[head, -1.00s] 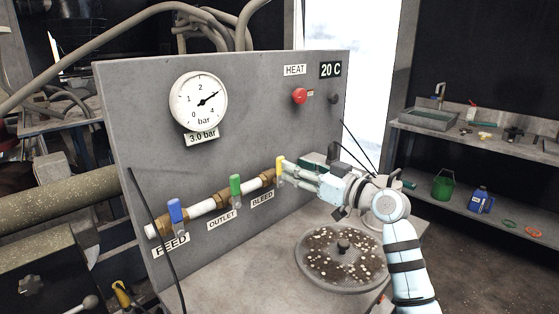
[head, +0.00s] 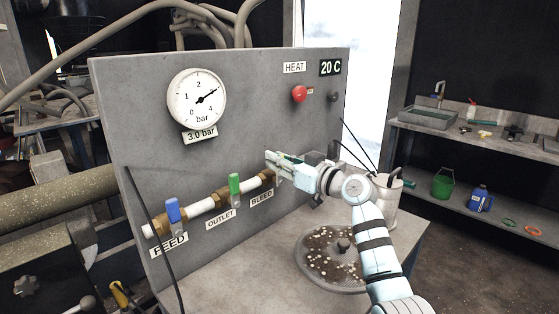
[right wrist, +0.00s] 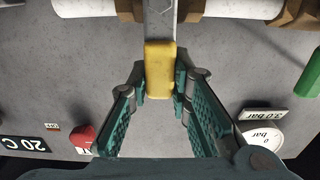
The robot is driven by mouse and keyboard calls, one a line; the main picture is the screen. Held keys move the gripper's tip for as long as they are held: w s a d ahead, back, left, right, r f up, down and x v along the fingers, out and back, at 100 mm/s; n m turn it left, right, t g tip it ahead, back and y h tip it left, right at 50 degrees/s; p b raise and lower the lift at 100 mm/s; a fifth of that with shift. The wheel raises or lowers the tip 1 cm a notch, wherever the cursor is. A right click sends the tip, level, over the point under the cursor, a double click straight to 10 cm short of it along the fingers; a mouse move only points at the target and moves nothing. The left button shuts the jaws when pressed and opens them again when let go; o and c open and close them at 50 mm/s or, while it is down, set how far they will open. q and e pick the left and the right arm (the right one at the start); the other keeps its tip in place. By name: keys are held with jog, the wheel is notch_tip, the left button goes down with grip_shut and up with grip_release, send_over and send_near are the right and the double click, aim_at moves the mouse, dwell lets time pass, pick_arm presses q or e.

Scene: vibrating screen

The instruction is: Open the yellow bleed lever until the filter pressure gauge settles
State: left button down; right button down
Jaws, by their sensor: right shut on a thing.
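The yellow bleed lever (right wrist: 160,68) stands out on its grey metal stem in the right wrist view. My right gripper (right wrist: 161,86) has its teal fingers on both sides of the lever's yellow end and is shut on it. In the head view the right gripper (head: 272,160) is at the BLEED valve on the panel and hides the lever. The filter pressure gauge (head: 197,98) has its needle pointing up and right, and its label (head: 201,135) reads 3.0 bar. My left gripper is not in view.
The blue FEED lever (head: 173,211) and green OUTLET lever (head: 235,184) stand upright on the same pipe, left of my gripper. A red HEAT button (head: 299,94) is above it. A round sieve (head: 320,285) with pale bits lies on the table below my right arm.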

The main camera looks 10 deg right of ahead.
jog(key=shift+a, duration=0.1)
jog(key=shift+s+a+f+n+b, duration=0.25)
jog(key=shift+a+n+b, duration=0.2)
jog(key=shift+n+b, duration=0.65)
jog(key=shift+s+a+f+n+b, duration=0.1)
jog(key=shift+s+a+n+b, duration=0.35)
jog(key=shift+n+b, duration=0.6)
jog(key=shift+s+a+f+n+b, duration=0.25)
jog(key=shift+a+n+b, duration=0.35)
jog(key=shift+n, duration=0.85)
jog(key=shift+d, duration=0.1)
jog(key=shift+r, duration=0.1)
jog(key=c, duration=1.4)
grip_release()
jog(key=shift+c, duration=0.2)
jog(key=v, duration=1.2)
